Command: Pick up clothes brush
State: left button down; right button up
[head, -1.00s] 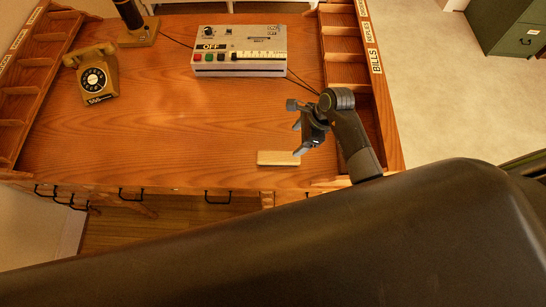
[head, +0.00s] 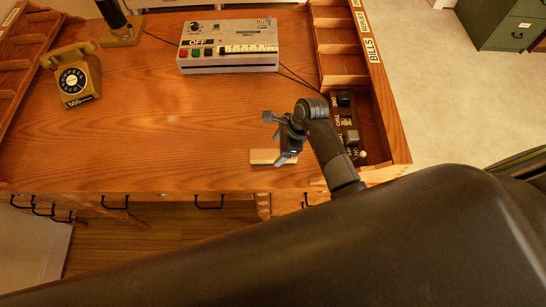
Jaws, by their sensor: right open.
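The clothes brush (head: 264,157) looks like a small pale wooden block. It lies flat near the front edge of the wooden desk (head: 150,150). My right gripper (head: 281,140) is open and sits just above the right end of the brush, hiding part of it. I cannot tell whether the fingers touch the brush. My left gripper is not in view.
A grey control box (head: 228,48) with buttons stands at the back. A brown telephone (head: 73,75) and a dark lamp-like post (head: 117,22) are at the left. Slotted racks line both sides; the right one (head: 340,65) holds a small switch panel (head: 346,125). The desk's middle is clear.

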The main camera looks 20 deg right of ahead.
aim_at(273, 154)
pick_arm(q)
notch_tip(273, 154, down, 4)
jog(key=b, duration=0.3)
pick_arm(e)
jog(key=x, duration=0.4)
jog(key=shift+f, duration=0.1)
pick_arm(q)
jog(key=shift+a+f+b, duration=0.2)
jog(key=shift+b, duration=0.3)
pick_arm(e)
jog(key=shift+a+f, duration=0.2)
jog(key=shift+f, duration=0.05)
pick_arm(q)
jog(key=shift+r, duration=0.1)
pick_arm(e)
jog(key=shift+r, duration=0.1)
jog(key=c, duration=1.1)
